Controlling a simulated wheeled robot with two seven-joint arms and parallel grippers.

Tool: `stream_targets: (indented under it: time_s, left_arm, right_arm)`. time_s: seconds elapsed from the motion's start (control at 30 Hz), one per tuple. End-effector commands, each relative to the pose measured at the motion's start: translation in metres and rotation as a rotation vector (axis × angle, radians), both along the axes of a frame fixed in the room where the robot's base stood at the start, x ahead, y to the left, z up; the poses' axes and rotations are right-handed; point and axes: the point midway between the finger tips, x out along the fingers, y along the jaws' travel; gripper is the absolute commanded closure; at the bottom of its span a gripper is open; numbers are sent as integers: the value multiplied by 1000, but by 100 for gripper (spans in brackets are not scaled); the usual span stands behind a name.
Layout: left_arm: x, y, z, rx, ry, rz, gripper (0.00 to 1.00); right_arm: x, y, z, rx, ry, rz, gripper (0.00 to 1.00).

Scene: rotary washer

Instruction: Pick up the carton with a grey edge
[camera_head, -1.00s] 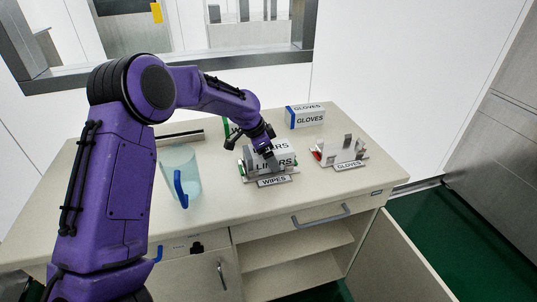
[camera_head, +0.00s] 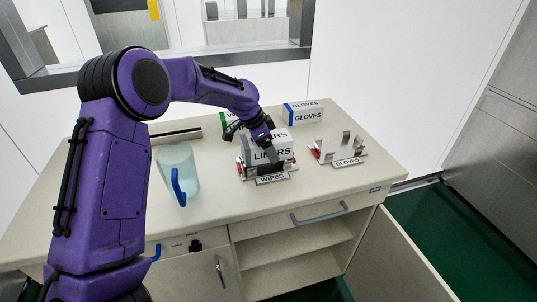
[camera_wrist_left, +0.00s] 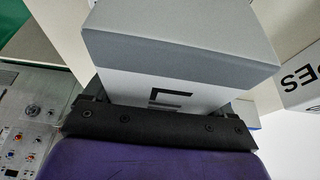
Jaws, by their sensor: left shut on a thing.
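The carton with a grey edge (camera_head: 285,148), lettered LINERS, is in my left gripper (camera_head: 270,153) in the head view. It is upright at the rack labelled WIPES (camera_head: 272,179), and appears slightly raised; its underside is not clear. In the left wrist view the carton (camera_wrist_left: 180,50) fills the middle, with a broad grey band along its edge and a white face below. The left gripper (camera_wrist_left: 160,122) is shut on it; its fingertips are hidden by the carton. My right gripper is not in view.
A rack labelled GLOVES (camera_head: 347,162) stands empty to the right. A blue-edged GLOVES carton (camera_head: 304,115) is behind it. A green-edged carton (camera_head: 228,121) stands partly hidden behind my arm. A clear jug (camera_head: 178,162) with a blue handle is at left. The counter's right front is clear.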

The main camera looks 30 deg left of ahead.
Motion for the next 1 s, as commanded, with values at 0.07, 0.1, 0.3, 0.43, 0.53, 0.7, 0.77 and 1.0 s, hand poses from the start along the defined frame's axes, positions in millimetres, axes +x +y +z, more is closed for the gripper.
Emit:
stream_targets:
  time_s: [0.07, 0.1, 0.3, 0.43, 0.53, 0.7, 0.77, 1.0]
  left_arm:
    - [-1, -12, 13, 1, -5, -4, 57]
    - [-3, -19, 22, 2, -6, -3, 57]
    - [-12, -65, 65, 3, -4, -7, 57]
    - [-20, -100, 81, 4, -3, -3, 57]
    - [-23, -119, 91, 3, -2, -1, 57]
    - [-26, -135, 101, 0, -2, -1, 57]
    - [-27, -137, 104, 1, -1, 0, 57]
    - [-27, -138, 114, -1, -1, 0, 57]
  right_arm:
    - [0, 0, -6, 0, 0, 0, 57]
    - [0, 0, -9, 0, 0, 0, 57]
    - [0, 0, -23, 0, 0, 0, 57]
    - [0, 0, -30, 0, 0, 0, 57]
    - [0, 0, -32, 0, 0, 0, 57]
    - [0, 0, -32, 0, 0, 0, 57]
    - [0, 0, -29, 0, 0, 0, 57]
    - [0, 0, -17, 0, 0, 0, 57]
